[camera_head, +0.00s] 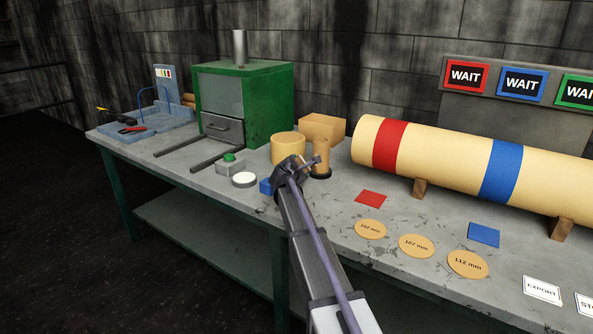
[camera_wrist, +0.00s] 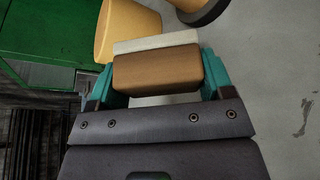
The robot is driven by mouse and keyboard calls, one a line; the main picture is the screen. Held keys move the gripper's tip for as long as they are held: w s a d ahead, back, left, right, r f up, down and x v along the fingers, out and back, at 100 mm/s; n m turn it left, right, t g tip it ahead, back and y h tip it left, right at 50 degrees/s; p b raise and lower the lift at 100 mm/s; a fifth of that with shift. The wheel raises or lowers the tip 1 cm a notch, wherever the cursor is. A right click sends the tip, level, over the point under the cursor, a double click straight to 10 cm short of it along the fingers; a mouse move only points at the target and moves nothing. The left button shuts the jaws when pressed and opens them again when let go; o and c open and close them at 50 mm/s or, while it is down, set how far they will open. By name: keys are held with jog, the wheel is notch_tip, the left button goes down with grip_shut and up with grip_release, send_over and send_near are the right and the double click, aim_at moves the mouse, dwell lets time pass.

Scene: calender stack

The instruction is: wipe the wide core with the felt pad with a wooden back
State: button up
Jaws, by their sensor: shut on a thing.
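The wide core (camera_head: 288,147) is a short, broad yellow-tan cylinder standing on the bench, behind my gripper (camera_head: 296,166) in the head view. In the wrist view, the wide core (camera_wrist: 122,27) is at the top, just beyond the pad. My gripper (camera_wrist: 160,74) is shut on the felt pad with a wooden back (camera_wrist: 157,70). Its brown wood lies between the teal fingers, and its pale felt (camera_wrist: 156,43) faces the wide core. I cannot tell whether felt and core touch. The pad is hard to make out in the head view.
A narrower core (camera_head: 321,155) on a dark base stands close right of the wide core. A tan box (camera_head: 322,127) is behind, and a green oven (camera_head: 242,104) is left. A blue block (camera_head: 266,187) and white disc (camera_head: 244,180) lie nearby. A long striped roll (camera_head: 450,158) fills the right.

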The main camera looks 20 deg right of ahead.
jog(key=shift+w+d, duration=0.75)
jog(key=shift+d, duration=0.3)
jog(key=shift+w+d, duration=0.7)
jog(key=shift+d, duration=0.35)
jog(key=shift+w+d, duration=0.55)
jog(key=shift+d, duration=0.3)
jog(key=shift+s, duration=0.1)
jog(key=shift+s+d, duration=0.5)
jog(key=shift+s, duration=0.35)
jog(key=shift+s+d, duration=0.5)
jog(key=shift+s, duration=0.35)
jog(key=shift+w, duration=0.1)
jog(key=shift+d, duration=0.1)
jog(key=shift+w, duration=0.1)
